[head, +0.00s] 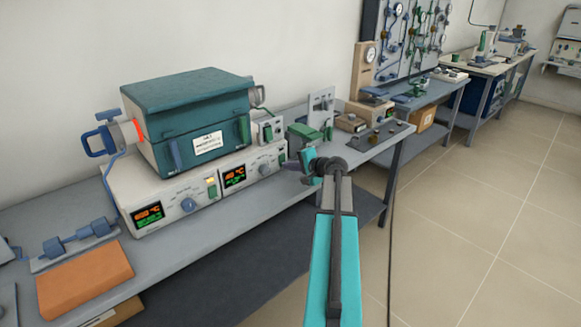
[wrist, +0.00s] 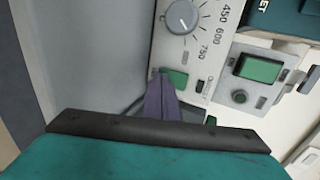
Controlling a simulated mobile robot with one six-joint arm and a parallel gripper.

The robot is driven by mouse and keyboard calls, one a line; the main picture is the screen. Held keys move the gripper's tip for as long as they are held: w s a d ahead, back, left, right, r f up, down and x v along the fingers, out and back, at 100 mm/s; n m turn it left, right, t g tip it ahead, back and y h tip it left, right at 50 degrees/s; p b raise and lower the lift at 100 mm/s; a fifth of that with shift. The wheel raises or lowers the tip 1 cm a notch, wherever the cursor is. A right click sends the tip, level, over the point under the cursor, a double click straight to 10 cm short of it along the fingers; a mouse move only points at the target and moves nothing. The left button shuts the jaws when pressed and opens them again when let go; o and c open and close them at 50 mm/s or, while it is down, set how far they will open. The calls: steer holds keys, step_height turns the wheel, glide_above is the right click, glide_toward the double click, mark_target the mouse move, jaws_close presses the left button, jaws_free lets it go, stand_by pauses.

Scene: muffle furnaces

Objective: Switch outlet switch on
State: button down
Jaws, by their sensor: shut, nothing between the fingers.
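A light grey outlet-like box (head: 268,131) with a dark green face stands behind the right control panel, beside the teal furnace. In the wrist view a similar box (wrist: 272,68) shows a large green rocker (wrist: 258,69) and a round dark button (wrist: 240,97). I cannot tell for certain which part is the outlet switch. Another green switch (wrist: 177,78) sits on the panel below the dial (wrist: 182,16). My gripper (head: 306,166) is shut and empty in front of the panel's right end. Its purple fingers (wrist: 160,98) overlap this switch's lower edge; contact is unclear.
The teal furnace (head: 190,115) rests on the white control unit (head: 150,190) with two lit displays. An orange block (head: 85,278) lies on the bench at the front left. A green device (head: 305,135) and a dark plate (head: 383,138) stand to the right. Open floor (head: 470,210) lies right.

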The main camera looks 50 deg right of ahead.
steer(key=shift+w+a+f, duration=0.15)
steer(key=shift+w, duration=0.05)
steer(key=shift+s+d, duration=0.2)
steer(key=shift+r, duration=0.2)
steer(key=shift+r, duration=0.25)
steer(key=shift+r+p, duration=0.35)
steer(key=shift+r, duration=0.1)
steer(key=shift+s, duration=0.1)
steer(key=shift+s+f, duration=0.1)
steer(key=shift+s, duration=0.55)
steer(key=s+a+r+b, duration=0.1)
steer(key=s, duration=1.1)
steer(key=shift+s+a+r, duration=0.15)
steer(key=shift+r, duration=0.05)
